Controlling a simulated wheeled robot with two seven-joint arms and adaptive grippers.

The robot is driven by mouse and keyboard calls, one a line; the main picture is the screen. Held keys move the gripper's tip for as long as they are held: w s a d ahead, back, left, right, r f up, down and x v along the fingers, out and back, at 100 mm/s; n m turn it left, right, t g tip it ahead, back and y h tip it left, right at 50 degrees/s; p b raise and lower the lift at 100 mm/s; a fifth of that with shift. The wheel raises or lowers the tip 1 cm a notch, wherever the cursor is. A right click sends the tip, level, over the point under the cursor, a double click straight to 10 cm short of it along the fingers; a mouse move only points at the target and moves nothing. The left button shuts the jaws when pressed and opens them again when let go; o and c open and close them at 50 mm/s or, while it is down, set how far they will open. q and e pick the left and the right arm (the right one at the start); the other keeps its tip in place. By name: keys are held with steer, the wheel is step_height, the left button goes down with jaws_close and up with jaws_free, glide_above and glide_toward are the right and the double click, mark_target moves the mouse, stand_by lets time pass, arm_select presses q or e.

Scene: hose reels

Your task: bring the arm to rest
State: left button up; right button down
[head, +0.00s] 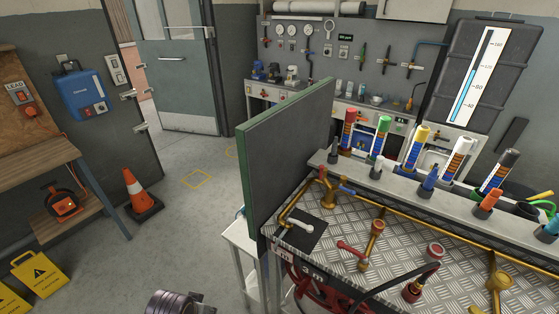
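Neither of my grippers shows in the head view, and no arm of mine can be made out for sure. The bench (345,232) has a diamond-plate top with brass pipework on it. A brass valve with a red and silver lever (352,249) stands near its front edge. Another silver lever (298,224) lies over a dark square plate at the left end. A red push button (434,250) sits to the right. A black hose (400,283) arcs over the front edge beside a red and brass fitting (412,291). A red reel (318,290) is partly hidden under the bench.
A green-edged dark panel (290,150) stands upright at the bench's left end. Colored tubes, including a red one (348,128), stand on the rear ledge. An orange cone (140,195) and yellow warning sign (40,273) are left. A dark ribbed object (175,303) is cut off below. Middle floor is clear.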

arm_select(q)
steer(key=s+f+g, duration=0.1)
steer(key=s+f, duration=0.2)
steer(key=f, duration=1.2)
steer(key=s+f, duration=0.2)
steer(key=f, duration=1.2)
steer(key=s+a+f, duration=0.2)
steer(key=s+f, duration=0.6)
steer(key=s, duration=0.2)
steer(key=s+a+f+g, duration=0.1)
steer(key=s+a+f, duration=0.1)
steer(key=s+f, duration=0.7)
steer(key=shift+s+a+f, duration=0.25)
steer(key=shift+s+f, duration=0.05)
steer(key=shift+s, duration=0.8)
